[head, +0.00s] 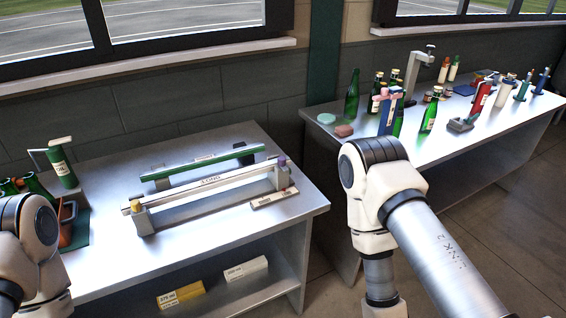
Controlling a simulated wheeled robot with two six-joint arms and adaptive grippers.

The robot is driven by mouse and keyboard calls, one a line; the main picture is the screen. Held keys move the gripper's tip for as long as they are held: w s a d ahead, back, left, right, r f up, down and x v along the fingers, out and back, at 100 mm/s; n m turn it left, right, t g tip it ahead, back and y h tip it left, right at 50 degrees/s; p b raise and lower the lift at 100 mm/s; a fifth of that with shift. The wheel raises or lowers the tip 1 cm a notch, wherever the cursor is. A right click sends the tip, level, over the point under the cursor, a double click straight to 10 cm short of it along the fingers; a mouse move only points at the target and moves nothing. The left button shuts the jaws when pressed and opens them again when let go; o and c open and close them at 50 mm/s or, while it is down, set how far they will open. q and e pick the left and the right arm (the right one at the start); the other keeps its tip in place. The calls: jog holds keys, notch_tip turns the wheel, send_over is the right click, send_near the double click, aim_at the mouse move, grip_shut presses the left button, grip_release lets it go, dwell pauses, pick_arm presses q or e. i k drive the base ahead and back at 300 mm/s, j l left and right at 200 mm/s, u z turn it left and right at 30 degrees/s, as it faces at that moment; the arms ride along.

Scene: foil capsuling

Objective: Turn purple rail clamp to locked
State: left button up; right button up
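A long pale rail (200,188) with a label reading what looks like "LONG" lies across the left table. A purple clamp knob (281,161) sits on top of the grey block at its right end. A yellow clamp knob (136,206) sits on the block at its left end. The purple clamp's turn position is too small to read. No gripper touches either knob. Both grippers are out of the picture; only my arm links show, at the left edge and at the lower right.
A green rail (205,161) lies behind the pale one. A small labelled plate (273,198) lies near the table's right edge. The right table (470,140) carries bottles and tools. The left table's front is clear.

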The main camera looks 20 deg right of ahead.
aim_at(282, 160)
jog(key=i+l+u, duration=0.2)
jog(key=l, duration=0.55)
jog(key=k+l+u, duration=0.1)
jog(key=l+u, duration=0.15)
jog(key=l, duration=0.5)
jog(key=l+u, duration=0.2)
jog(key=l, duration=0.6)
jog(key=k+l+u, duration=0.1)
jog(key=l+u, duration=0.15)
jog(key=l, duration=0.5)
